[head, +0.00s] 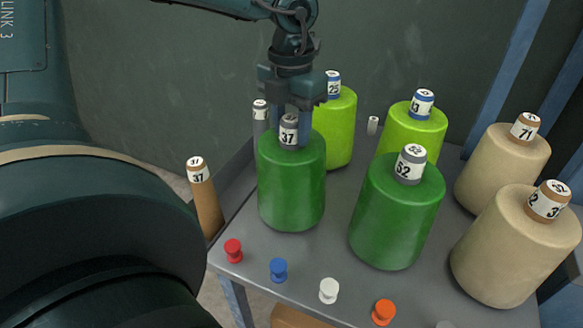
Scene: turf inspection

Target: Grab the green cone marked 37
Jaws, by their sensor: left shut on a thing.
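The dark green cone marked 37 (291,190) stands upright at the left of the grey table, with a grey labelled top. My left gripper (291,128) comes down from above and is shut on that top, with its fingers on either side of the label. I cannot tell whether the cone's base touches the table. Another dark green cone, marked 52 (393,220), stands to its right, apart from it. My right gripper is not in view.
Light green cones (338,135) (412,133) stand behind, and beige cones (503,170) (515,250) at the right. A slim brown cone marked 37 (208,208) is left of the table (330,250). Red (233,251), blue (279,270), white (329,291) and orange (384,312) pegs line the front edge.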

